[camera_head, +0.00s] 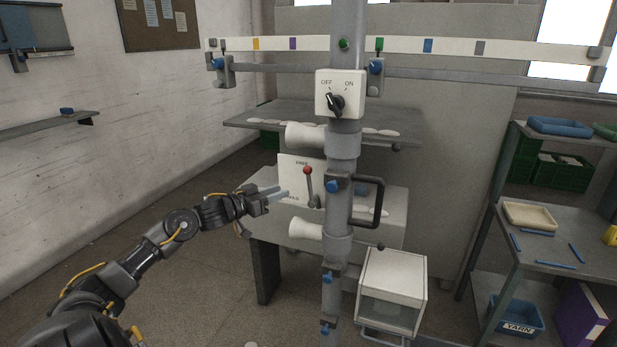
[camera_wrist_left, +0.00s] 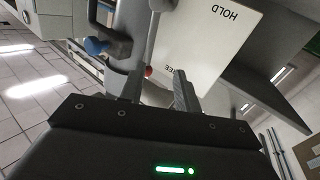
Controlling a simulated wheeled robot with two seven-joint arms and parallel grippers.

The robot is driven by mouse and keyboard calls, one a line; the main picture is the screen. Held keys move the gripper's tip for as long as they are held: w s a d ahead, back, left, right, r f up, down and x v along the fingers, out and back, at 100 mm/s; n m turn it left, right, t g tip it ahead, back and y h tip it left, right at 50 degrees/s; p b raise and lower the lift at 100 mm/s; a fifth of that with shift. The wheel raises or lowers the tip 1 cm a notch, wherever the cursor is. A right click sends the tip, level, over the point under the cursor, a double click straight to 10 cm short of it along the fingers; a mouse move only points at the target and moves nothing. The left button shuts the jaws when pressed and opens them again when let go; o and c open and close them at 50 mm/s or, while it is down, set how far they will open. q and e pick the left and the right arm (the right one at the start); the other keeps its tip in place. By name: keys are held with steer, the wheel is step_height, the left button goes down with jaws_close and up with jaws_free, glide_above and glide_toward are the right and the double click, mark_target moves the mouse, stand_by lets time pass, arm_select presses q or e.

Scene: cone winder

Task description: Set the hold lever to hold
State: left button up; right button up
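The hold lever (camera_head: 310,186) is a grey rod with a red knob, standing up in front of a white plate (camera_head: 289,174). The plate reads FREE at its top and what looks like HOLD at its bottom; the knob is at the FREE end. In the left wrist view the red knob (camera_wrist_left: 148,71) shows between and beyond my fingers, and the plate (camera_wrist_left: 205,45) is upside down, FREE partly hidden by a finger. My left gripper (camera_head: 281,194) is open and empty, left of the lever, fingers toward it, apart from it as far as I can tell. My right gripper is out of view.
A grey post (camera_head: 341,250) stands just right of the lever, with a black handle (camera_head: 378,203) and a white OFF/ON switch box (camera_head: 340,94). White cones (camera_head: 305,136) sit above and below the plate. A shelf rack (camera_head: 545,250) stands at right. The floor at left is clear.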

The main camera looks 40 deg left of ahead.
mark_target(309, 175)
arm_select(q)
steer(key=shift+h, duration=0.3)
steer(key=w+d+r+p, duration=0.1)
steer(key=w, duration=0.2)
steer(key=w+d+r+p, duration=0.1)
steer(key=w, duration=0.2)
steer(key=w+d+r+p, duration=0.1)
steer(key=w, duration=0.2)
steer(key=shift+d+r+p, duration=0.1)
steer(key=shift+d+p, duration=0.05)
steer(key=shift+p, duration=0.15)
steer(key=shift+w+d+m, duration=0.25)
steer(key=shift+w+m, duration=0.05)
steer(key=shift+w, duration=0.3)
steer(key=shift+c, duration=0.2)
jaws_close()
steer(key=shift+a, duration=0.1)
